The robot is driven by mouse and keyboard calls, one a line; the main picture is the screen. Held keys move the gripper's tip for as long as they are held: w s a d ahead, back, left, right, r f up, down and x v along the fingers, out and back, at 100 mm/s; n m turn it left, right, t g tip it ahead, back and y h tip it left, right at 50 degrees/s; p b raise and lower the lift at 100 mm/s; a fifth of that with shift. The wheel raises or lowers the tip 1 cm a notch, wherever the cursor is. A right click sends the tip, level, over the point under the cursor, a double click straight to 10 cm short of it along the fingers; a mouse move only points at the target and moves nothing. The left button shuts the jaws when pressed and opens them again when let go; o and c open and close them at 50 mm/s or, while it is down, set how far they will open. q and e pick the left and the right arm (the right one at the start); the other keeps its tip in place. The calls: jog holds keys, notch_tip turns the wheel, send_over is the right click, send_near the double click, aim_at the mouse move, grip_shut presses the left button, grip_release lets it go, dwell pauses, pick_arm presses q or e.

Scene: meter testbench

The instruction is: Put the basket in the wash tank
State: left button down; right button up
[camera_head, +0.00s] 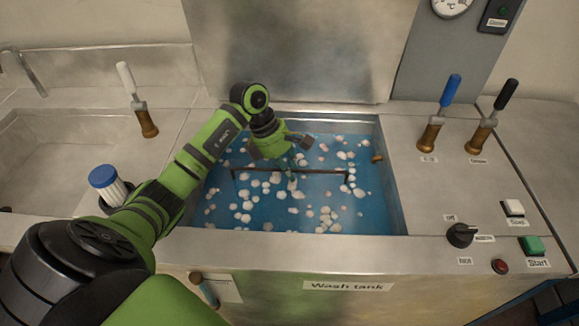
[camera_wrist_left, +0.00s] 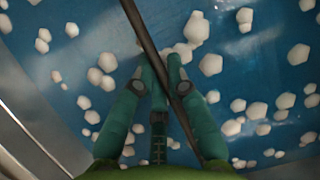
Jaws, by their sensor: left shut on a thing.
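The wash tank (camera_head: 395,205) is a steel basin of blue water with white foam lumps on it. The basket's dark handle (camera_head: 322,171) lies across the middle of the water, its ends bent down at both sides; the basket's body is hidden under the blue water and foam. My left gripper (camera_head: 292,181) reaches down into the tank and is shut on the handle near its middle. In the left wrist view, the green fingers (camera_wrist_left: 160,72) close around the slanting dark bar (camera_wrist_left: 150,45). My right gripper is not in view.
A sink (camera_head: 70,140) lies to the left, with a blue-capped filter (camera_head: 108,183) at its near right. A white-handled valve (camera_head: 137,100) stands left of the tank. The right panel has blue and black valve levers (camera_head: 443,112), a knob (camera_head: 461,235) and a green button (camera_head: 531,245).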

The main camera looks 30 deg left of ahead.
pick_arm(q)
jog(key=shift+r, duration=0.1)
jog(key=c, duration=1.2)
grip_release()
jog(key=shift+c, duration=0.2)
jog(key=shift+r, duration=0.1)
jog(key=b+v, duration=0.1)
jog(key=v, duration=1.1)
jog(key=shift+b, duration=0.3)
